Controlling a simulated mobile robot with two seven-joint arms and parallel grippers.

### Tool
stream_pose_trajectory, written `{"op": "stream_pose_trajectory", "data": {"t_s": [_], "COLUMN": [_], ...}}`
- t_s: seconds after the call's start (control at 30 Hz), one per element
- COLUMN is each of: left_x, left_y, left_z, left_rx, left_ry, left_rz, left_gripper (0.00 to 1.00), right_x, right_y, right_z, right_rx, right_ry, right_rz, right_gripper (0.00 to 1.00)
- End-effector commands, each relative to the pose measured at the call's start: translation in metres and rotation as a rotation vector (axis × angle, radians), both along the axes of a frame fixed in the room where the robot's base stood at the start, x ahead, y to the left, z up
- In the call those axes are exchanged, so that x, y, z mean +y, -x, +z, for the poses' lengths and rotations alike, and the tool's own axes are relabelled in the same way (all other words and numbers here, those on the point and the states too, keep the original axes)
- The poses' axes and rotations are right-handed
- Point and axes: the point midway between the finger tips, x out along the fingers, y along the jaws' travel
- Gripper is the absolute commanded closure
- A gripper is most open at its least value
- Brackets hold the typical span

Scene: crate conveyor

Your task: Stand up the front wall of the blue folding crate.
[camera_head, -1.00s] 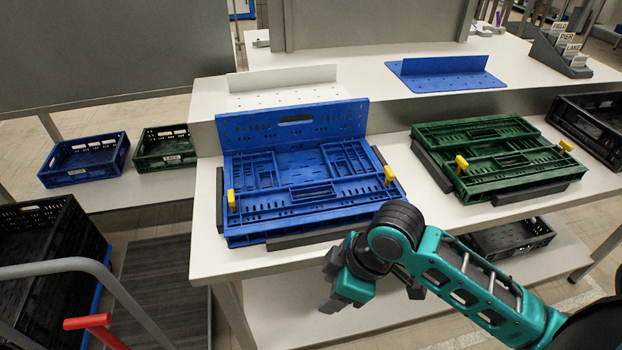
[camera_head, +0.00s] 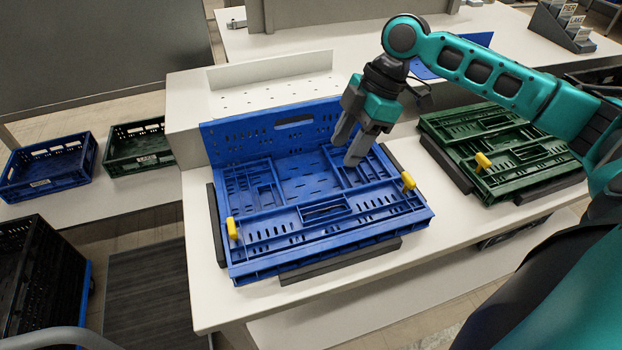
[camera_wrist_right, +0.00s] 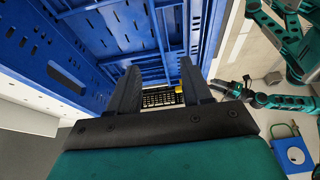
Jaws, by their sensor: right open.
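The blue folding crate (camera_head: 330,246) sits on the white table. Its back wall (camera_head: 262,135) stands upright. Its front wall (camera_head: 290,222) lies folded down flat, with a yellow latch (camera_head: 232,228) at the left and another yellow latch (camera_head: 407,181) at the right. The side walls also look folded in. My right gripper (camera_head: 348,147) is open and empty, above the right rear part of the crate, just in front of the back wall. Its fingers also show in the right wrist view (camera_wrist_right: 159,85), with blue panels beyond. A teal arm (camera_wrist_right: 285,103) at the right there appears to be my left; its jaws are unclear.
A green folded crate (camera_head: 500,150) lies to the right on the same table. Dark stop bars (camera_head: 340,262) border the blue crate. A white perforated panel (camera_head: 268,70) stands behind it. Small blue (camera_head: 48,165) and green (camera_head: 138,146) crates sit at the left.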

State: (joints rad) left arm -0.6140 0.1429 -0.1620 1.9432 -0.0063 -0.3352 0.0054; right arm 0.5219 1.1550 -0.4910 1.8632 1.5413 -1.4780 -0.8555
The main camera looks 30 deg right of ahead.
Motion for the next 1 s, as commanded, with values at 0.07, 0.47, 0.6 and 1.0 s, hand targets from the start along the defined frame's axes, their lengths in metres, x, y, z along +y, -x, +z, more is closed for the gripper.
{"op": "stream_pose_trajectory", "data": {"t_s": [0.07, 0.47, 0.6, 1.0], "left_x": [0.0, 0.0, 0.0, 0.0], "left_y": [0.003, 0.009, 0.009, 0.004], "left_z": [-0.003, -0.015, -0.016, -0.015], "left_rx": [0.007, 0.022, 0.022, 0.012], "left_ry": [0.0, -0.001, -0.001, -0.001], "left_rz": [0.0, 0.0, 0.0, -0.001], "left_gripper": [0.51, 0.51, 0.51, 0.51], "right_x": [0.004, 0.033, 0.041, 0.048], "right_y": [0.0, -0.007, -0.009, -0.01], "right_z": [-0.008, -0.081, -0.101, -0.117], "right_rx": [0.002, 0.002, 0.002, 0.0], "right_ry": [-0.003, -0.003, -0.001, 0.0], "right_rz": [0.001, 0.001, 0.001, 0.001], "right_gripper": [0.51, 0.51, 0.51, 0.51]}}
